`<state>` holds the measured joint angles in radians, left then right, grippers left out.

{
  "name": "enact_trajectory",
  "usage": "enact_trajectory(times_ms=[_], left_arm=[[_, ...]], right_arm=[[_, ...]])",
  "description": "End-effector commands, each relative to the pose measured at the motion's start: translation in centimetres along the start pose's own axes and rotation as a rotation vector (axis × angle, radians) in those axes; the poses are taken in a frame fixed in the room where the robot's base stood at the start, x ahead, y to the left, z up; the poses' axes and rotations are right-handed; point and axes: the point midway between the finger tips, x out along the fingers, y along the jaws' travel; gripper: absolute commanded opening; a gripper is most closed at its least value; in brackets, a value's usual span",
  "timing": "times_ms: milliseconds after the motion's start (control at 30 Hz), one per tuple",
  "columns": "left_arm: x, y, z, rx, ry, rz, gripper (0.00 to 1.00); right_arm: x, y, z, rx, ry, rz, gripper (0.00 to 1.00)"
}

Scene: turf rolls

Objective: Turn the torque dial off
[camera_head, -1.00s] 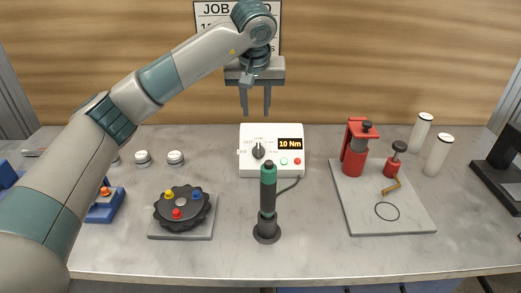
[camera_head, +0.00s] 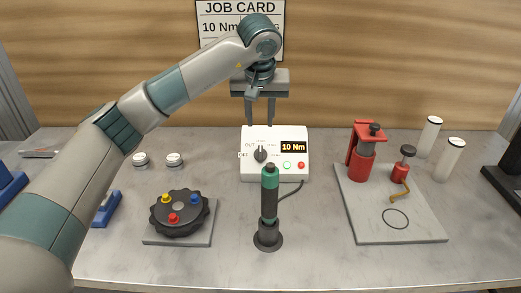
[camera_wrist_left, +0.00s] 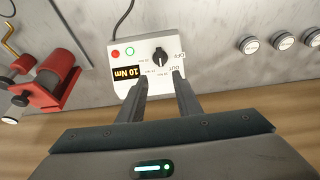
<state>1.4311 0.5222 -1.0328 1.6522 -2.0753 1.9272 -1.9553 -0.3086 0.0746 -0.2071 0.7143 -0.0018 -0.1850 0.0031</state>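The white control box (camera_head: 292,172) stands at the back middle of the bench, with an orange "10 Nm" display (camera_head: 293,147), a green and a red button. Its black torque dial (camera_head: 260,154) is on the left of the face, with "OUT" and "OFF" printed on its left; its pointer stands roughly upright in the head view. The dial also shows in the left wrist view (camera_wrist_left: 160,56). My left gripper (camera_head: 259,124) points down just above and behind the dial, its fingers apart and nothing between them; in the wrist view the fingertips (camera_wrist_left: 160,78) are short of the dial. My right gripper is out of view.
A green-and-black screwdriver (camera_head: 269,205) stands upright in front of the box, its cable running right. A black knob fixture (camera_head: 180,212) sits front left. A red clamp fixture (camera_head: 363,155) stands on a grey plate (camera_head: 370,225) at right. A job card (camera_head: 222,27) hangs behind.

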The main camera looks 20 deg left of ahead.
Motion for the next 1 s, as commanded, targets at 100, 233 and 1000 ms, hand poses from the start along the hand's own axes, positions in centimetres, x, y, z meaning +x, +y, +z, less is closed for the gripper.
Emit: enact_trajectory(times_ms=[100, 233, 1000], left_arm=[[1.2, 0.0, 0.0, -0.001, -0.003, 0.0, 0.31], [3.0, 0.0, 0.0, -0.001, -0.004, 0.0, 0.31], [15.2, 0.0, 0.0, -0.002, -0.003, 0.001, 0.31]], right_arm=[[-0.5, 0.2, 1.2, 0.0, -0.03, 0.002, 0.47], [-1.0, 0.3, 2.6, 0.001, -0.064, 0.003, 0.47], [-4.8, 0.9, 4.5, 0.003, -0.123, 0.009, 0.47]])
